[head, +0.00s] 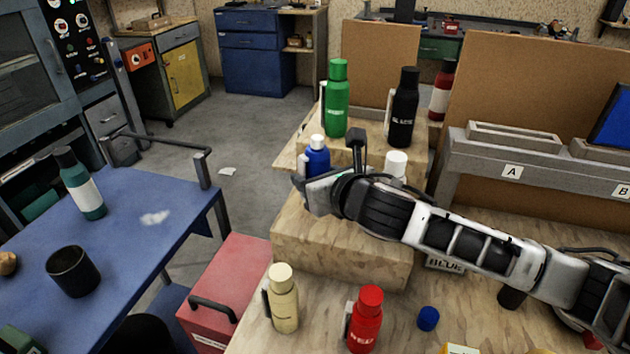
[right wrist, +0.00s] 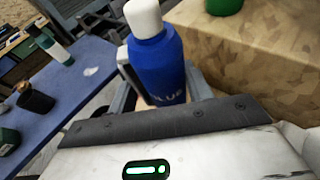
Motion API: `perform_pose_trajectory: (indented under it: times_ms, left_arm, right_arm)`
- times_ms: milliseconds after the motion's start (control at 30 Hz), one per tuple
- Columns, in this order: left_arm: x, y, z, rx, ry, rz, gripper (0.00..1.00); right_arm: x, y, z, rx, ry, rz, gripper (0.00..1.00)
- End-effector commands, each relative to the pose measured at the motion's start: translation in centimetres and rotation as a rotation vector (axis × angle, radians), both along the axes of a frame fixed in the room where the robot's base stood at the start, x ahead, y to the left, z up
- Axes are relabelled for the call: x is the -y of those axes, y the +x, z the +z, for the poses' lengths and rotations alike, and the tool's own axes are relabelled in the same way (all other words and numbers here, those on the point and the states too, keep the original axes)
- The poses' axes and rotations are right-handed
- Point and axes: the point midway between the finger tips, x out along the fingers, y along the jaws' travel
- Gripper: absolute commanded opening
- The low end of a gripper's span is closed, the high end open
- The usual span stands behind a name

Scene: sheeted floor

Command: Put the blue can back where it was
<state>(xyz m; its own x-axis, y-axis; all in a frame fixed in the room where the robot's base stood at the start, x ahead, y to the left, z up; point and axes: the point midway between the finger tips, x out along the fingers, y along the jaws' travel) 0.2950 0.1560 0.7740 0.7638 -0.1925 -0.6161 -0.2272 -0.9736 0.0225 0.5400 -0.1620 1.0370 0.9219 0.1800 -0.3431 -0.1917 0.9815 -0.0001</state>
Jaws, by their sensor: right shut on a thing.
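The blue can (head: 317,157) is a blue bottle with a white cap, upright at the middle level of the stepped wooden stand (head: 310,240). My right gripper (head: 312,186) reaches in from the right and is shut on it. In the right wrist view the blue can (right wrist: 158,68) stands between the fingers (right wrist: 165,98), its lettering partly visible. The gripper hides its lower part, so I cannot tell whether its base touches the stand. A label reading BLUE (head: 445,263) shows below my right arm, partly covered. My left gripper is not in view.
A green bottle (head: 337,100), black bottle (head: 404,108) and red bottle (head: 441,92) stand behind. A white-capped bottle (head: 396,164) is partly behind my arm. Cream (head: 283,303) and red (head: 366,322) bottles stand in front. A blue table (head: 150,255) is at left.

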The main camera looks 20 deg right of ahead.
Motion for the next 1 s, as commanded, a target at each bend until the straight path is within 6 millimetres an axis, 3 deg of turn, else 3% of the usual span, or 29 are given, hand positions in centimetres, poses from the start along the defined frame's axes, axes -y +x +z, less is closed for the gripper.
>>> perform_pose_trajectory:
  times_ms: [133, 533, 600, 633, 1000]
  left_arm:
    - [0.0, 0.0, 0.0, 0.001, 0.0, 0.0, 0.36]
    - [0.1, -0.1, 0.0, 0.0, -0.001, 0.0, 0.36]
    - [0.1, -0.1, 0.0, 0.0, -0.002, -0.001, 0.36]
    - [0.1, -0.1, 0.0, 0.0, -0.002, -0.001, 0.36]
    - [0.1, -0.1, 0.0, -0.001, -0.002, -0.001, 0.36]
  right_arm:
    - [-0.3, 0.1, -1.8, -0.001, 0.001, 0.004, 0.42]
    - [-0.3, 0.1, -2.3, 0.001, -0.001, 0.006, 0.42]
    - [-0.3, 0.1, -2.3, -0.001, -0.002, 0.005, 0.67]
    - [-0.3, 0.1, -2.4, -0.001, -0.002, 0.005, 0.72]
    - [-0.2, -0.2, -1.9, -0.001, 0.0, 0.005, 0.72]
